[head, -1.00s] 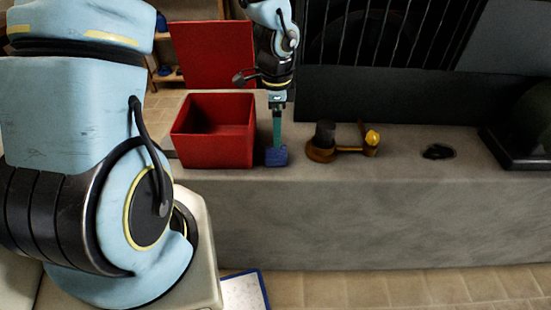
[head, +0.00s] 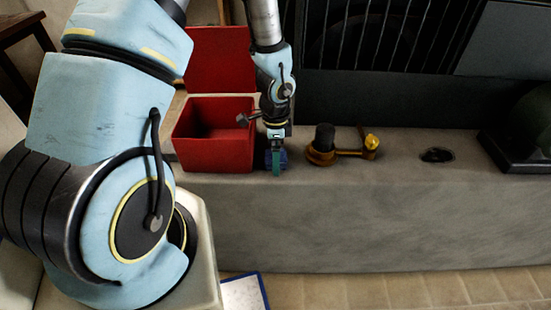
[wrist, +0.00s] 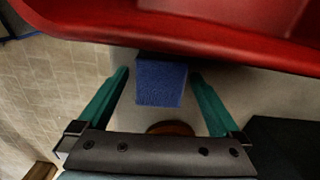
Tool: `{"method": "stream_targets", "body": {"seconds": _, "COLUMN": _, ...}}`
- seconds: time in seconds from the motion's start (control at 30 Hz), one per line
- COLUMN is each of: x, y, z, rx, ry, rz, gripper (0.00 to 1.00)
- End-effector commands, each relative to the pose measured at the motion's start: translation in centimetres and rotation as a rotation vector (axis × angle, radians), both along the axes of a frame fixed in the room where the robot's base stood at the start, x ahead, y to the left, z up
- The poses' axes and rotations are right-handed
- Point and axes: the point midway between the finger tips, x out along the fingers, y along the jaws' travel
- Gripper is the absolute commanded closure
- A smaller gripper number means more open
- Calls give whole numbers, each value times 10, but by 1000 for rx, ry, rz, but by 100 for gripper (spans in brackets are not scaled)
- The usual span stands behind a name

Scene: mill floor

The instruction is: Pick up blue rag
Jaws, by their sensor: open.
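The blue rag (wrist: 161,83) is a small folded block on the grey ledge, close beside the red bin. In the head view the blue rag (head: 283,158) is mostly hidden behind my fingers. My gripper (head: 276,168) is low over it, just right of the bin. In the wrist view my gripper (wrist: 160,80) is open, with one teal finger on each side of the rag. Gaps show between the rag and both fingers.
The open red bin (head: 214,158) stands left of the rag, its wall very near. A brass-coloured fitting with a dark knob (head: 322,143) lies to the right. A dark lump (head: 437,155) sits farther right on the ledge (head: 400,190).

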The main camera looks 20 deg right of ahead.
Motion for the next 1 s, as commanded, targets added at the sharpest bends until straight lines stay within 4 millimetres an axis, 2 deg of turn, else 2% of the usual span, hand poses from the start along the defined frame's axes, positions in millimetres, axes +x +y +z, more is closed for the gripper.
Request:
{"method": "stream_targets", "body": {"seconds": 0.07, "x": 0, "y": 0, "z": 0, "rx": 0, "ry": 0, "rz": 0, "gripper": 2}}
{"method": "stream_targets", "body": {"seconds": 0.8, "x": 0, "y": 0, "z": 0, "rx": 0, "ry": 0, "rz": 1, "gripper": 86}}
{"method": "stream_targets", "body": {"seconds": 1.0, "x": 0, "y": 0, "z": 1, "rx": 0, "ry": 0, "rz": 1, "gripper": 86}}
